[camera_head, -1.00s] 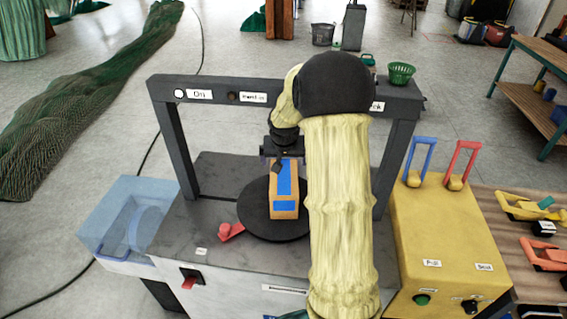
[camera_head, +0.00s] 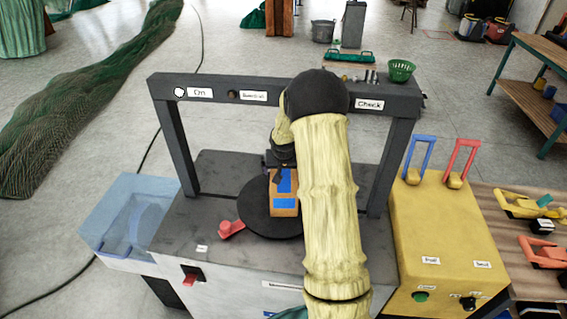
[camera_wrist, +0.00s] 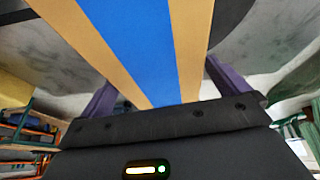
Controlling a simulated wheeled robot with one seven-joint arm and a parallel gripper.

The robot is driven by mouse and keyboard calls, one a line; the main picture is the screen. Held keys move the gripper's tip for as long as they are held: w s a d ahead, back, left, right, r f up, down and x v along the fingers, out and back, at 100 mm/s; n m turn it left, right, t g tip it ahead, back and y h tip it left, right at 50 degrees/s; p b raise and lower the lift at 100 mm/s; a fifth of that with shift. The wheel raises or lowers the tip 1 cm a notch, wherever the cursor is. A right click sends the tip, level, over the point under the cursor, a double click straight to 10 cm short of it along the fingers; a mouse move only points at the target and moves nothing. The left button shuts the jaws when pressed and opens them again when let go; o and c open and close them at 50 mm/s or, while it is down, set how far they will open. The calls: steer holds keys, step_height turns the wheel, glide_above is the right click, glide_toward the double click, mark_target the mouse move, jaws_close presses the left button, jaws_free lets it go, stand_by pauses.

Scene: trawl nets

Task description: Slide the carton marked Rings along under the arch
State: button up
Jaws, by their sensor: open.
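An orange-brown carton with blue panels (camera_head: 285,205) sits on the black round plate (camera_head: 256,221) below the dark grey arch (camera_head: 226,88). No lettering can be read on the carton, so I cannot tell whether it says Rings. My gripper (camera_head: 281,172) is at the carton's far end, partly hidden by my arm. In the wrist view the carton (camera_wrist: 155,40) fills the top middle, its blue stripe running between the two purple-grey fingers. The fingers are open, one on each side of the carton; contact cannot be told.
A red knob (camera_head: 231,229) sits at the plate's left edge. A clear blue bin (camera_head: 128,218) stands left of the machine. A yellow box (camera_head: 445,240) with blue and red handles stands to the right. A green basket (camera_head: 401,70) rests on the arch's right end.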

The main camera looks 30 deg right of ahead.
steer(key=shift+x, duration=1.55)
steer(key=c, duration=1.6)
steer(key=o, duration=0.9)
steer(key=c, duration=0.6)
steer(key=shift+w+d+m+h+b, duration=0.2)
steer(key=shift+w+m+h+b, duration=0.15)
steer(key=shift+w+m, duration=0.6)
steer(key=shift+w+r, duration=0.1)
